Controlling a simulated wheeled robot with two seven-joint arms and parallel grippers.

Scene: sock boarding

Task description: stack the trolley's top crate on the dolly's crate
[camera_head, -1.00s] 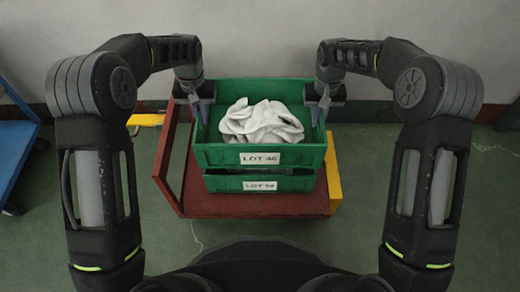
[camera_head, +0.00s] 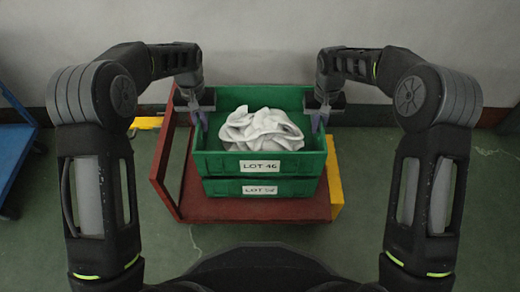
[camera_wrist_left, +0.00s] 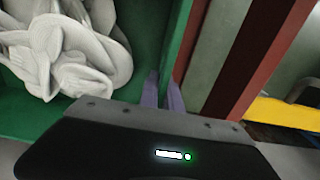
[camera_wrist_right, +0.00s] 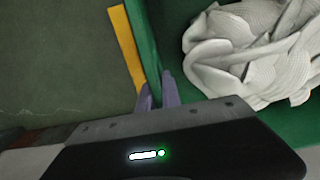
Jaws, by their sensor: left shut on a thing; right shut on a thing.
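The green crate labelled LOT 46 (camera_head: 210,163) holds pale grey-white socks (camera_head: 262,130). It sits over the green crate labelled LOT 52 (camera_head: 222,187), with little or no gap showing between them. The lower crate stands on the dark red dolly (camera_head: 290,208). My left gripper (camera_head: 202,117) is shut on the upper crate's left wall, which also shows in the left wrist view (camera_wrist_left: 178,45). My right gripper (camera_head: 318,118) is shut on its right wall, which also shows in the right wrist view (camera_wrist_right: 145,45). Whether the upper crate is fully seated I cannot tell.
A blue trolley (camera_head: 14,140) stands at the far left. The dolly has a red rail on its left and a yellow part (camera_head: 335,180) on its right. A grey wall is close behind. The green floor in front is clear.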

